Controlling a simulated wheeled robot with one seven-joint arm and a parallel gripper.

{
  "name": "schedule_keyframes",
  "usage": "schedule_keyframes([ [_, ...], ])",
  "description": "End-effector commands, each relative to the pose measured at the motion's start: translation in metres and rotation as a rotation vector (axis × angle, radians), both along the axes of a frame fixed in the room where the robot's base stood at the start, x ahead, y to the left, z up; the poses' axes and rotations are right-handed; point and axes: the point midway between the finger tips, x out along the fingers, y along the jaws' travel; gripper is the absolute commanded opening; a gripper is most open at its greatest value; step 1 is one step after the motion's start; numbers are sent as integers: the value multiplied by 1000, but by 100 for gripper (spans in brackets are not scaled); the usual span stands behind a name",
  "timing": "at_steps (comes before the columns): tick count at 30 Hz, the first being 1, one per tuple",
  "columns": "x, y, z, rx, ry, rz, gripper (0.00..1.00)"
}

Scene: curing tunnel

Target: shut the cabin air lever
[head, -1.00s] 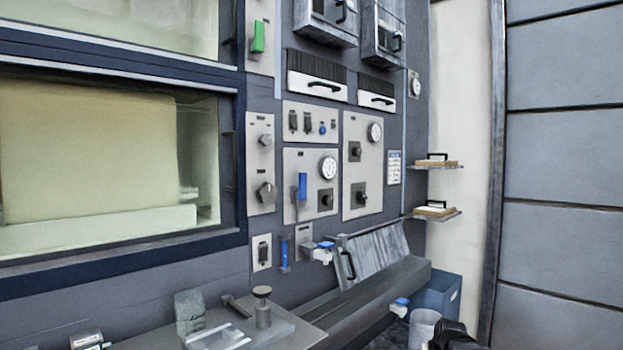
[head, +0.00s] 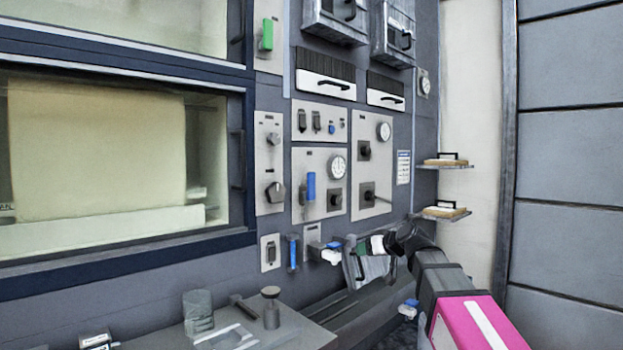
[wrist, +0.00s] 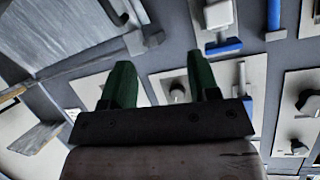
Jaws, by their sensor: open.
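Several levers show and their labels are too small to read, so I cannot tell which is the cabin air lever. In the head view, a blue lever (head: 310,187) hangs upright on a gauge panel. A second upright blue lever (head: 293,252) is lower on the wall. A blue-handled white valve (head: 331,250) juts out beside it. A green lever (head: 266,35) is high up. My gripper (head: 355,258) is just right of the valve, its green fingers open. In the wrist view, the open fingers (wrist: 163,75) hold nothing, with a blue handle (wrist: 222,47) beyond them.
Another blue-handled valve (head: 408,308) sits low on the right. A bench (head: 260,335) with a small post (head: 271,307) stands in front. Two shelves (head: 444,214) project at the right.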

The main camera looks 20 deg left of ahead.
Motion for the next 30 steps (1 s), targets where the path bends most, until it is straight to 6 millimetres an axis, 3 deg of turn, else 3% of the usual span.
schedule_keyframes([
  [1, -2, 11, 23, 24, -37, 20, 55],
  [9, -30, 60, 133, 155, -222, 117, 55],
  [15, -54, 82, 197, 235, -323, 166, 55],
  [21, -65, 90, 223, 270, -365, 185, 55],
  [30, -56, 107, 224, 271, -366, 187, 55],
])
